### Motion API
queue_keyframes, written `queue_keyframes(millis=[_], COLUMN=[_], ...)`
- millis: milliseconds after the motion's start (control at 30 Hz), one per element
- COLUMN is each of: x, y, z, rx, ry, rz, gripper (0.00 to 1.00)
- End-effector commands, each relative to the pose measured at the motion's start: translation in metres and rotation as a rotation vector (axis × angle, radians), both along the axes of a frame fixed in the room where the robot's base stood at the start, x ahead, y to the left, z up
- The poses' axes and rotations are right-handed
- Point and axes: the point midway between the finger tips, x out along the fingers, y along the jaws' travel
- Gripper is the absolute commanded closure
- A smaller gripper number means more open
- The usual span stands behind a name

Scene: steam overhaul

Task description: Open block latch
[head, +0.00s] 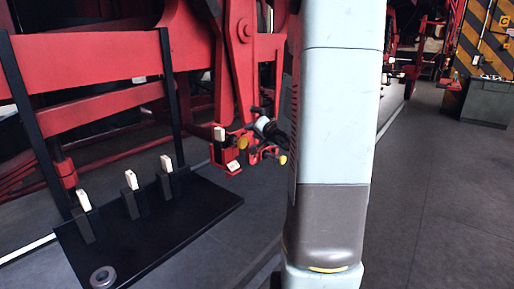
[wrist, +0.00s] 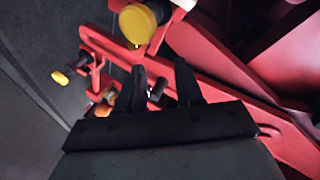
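My gripper (wrist: 160,68) shows in the wrist view with its two dark fingers apart and nothing clearly held between them. Red bracket work (wrist: 95,45) lies beyond the fingertips. A large yellow round knob (wrist: 138,23) is just above the fingertips, and a smaller yellow knob (wrist: 60,77) is to their left. In the head view a red bracket (head: 222,155) holds a cream-topped block (head: 219,133). Two yellow knobs (head: 243,143) (head: 283,160) are beside it. I cannot tell which part is the latch. My arm hides much of the area to the right.
A black stand (head: 190,222) with several upright pieces, some cream-topped (head: 130,180), and a grey ring (head: 103,276) is at lower left. Red locomotive framework (head: 90,55) fills the left and rises behind. Grey floor (head: 435,190) is clear at right, before a dark cabinet (head: 487,100).

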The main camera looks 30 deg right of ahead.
Motion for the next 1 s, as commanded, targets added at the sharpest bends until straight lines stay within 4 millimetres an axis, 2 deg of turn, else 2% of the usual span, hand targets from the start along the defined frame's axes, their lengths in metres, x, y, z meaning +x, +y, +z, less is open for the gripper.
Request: queue_keyframes(millis=[33,200,400,500,733,1000], x=[0.001,-0.001,-0.012,-0.018,-0.016,0.006], y=[-0.008,-0.020,-0.029,-0.031,-0.029,-0.021], z=[-0.012,-0.036,-0.053,-0.057,-0.058,-0.058], rx=[0.073,0.331,0.586,0.661,0.709,0.707], ry=[-0.019,-0.088,-0.139,-0.152,-0.158,-0.159], rz=[0.014,0.093,0.175,0.201,0.221,0.221], gripper=[0.64,0.64,0.64,0.64,0.64,0.64])
